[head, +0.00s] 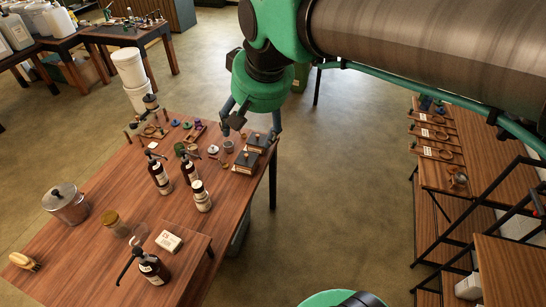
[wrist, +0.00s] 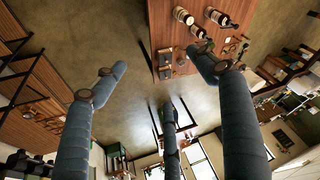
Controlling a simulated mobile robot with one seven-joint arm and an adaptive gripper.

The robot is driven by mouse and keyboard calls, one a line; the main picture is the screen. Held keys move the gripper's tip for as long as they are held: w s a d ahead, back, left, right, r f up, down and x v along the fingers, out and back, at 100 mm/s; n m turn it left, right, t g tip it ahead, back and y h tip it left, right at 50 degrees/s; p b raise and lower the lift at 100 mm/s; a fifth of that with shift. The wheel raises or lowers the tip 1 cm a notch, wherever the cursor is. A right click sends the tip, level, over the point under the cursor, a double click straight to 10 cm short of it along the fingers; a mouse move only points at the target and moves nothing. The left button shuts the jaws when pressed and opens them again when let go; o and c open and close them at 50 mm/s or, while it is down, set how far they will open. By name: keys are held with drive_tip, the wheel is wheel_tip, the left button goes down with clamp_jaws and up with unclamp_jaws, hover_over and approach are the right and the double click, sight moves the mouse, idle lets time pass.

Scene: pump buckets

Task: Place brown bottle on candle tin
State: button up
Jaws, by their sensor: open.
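Several brown bottles stand on the wooden table in the head view: two with black pumps, one at the middle left (head: 160,177) and one just behind it (head: 187,172), and another pump bottle (head: 152,269) at the front. A pale-capped dark bottle (head: 201,197) stands beside the middle pair. I cannot tell which is the task's bottle. A small grey tin (head: 228,147) near the far right edge may be the candle tin; this is unclear. My gripper (head: 250,118) is above the table's far right corner, open and empty. Its spread fingers fill the wrist view (wrist: 160,82).
Shelving (head: 480,185) stands at the right.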

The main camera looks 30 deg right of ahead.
drive_tip(key=s+d+f+n+t, duration=0.1)
drive_tip(key=s+f, duration=0.5)
drive_tip(key=s, duration=0.7)
drive_tip(key=shift+d, duration=0.65)
drive_tip(key=shift+f, duration=0.15)
wheel_tip(320, 180, down, 13)
drive_tip(key=b, duration=1.2)
drive_tip(key=shift+r+b, duration=0.2)
drive_tip(key=shift+b, duration=0.2)
